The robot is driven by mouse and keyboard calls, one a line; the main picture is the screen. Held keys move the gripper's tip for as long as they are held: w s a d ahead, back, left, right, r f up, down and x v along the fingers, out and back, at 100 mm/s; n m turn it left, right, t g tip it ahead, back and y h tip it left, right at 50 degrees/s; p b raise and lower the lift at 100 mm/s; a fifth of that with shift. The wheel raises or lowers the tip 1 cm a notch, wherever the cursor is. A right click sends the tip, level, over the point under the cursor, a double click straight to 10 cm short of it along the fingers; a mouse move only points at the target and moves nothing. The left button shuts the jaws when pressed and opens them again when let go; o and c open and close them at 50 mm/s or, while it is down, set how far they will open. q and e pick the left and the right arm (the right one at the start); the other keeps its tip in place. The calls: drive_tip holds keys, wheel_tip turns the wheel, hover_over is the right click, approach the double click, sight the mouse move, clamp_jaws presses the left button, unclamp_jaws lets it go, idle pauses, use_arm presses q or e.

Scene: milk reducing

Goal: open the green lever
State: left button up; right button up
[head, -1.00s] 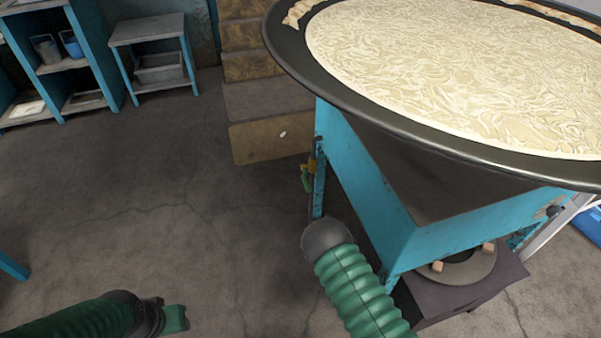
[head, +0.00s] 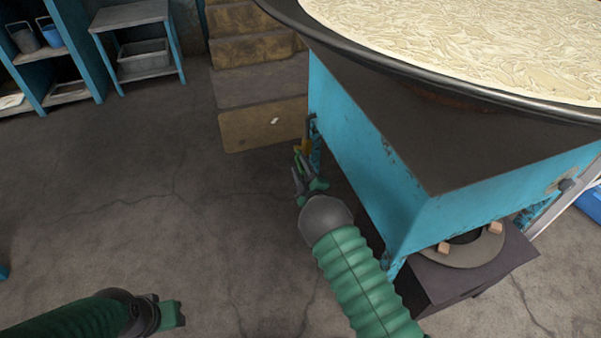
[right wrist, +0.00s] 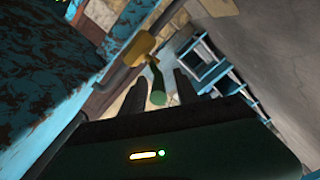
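The green lever (right wrist: 157,84) hangs from a yellow valve body (right wrist: 138,48) on a dark pipe beside the blue stand. In the head view the yellow valve (head: 306,146) is small, at the stand's left leg, and the lever is partly hidden by my right gripper (head: 302,178). In the right wrist view my right gripper (right wrist: 160,95) is open, its two dark fingers apart. The lever's rounded end shows between the fingers, with a gap on each side. My left gripper (head: 172,314) is low at the left, away from the lever; its finger gap is unclear.
The blue stand (head: 440,215) carries a wide dark pan (head: 440,84) of creamy milk, right of my right arm. A burner (head: 460,252) sits below. Wooden steps (head: 262,130) are behind the valve. Shelves stand at the back left. The floor at left is clear.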

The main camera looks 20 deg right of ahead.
drive_tip(key=shift+w+r, duration=0.1)
drive_tip(key=shift+w, duration=0.15)
clamp_jaws()
drive_tip(key=shift+s+a+f, duration=0.1)
drive_tip(key=shift+f, duration=0.1)
idle(1.1)
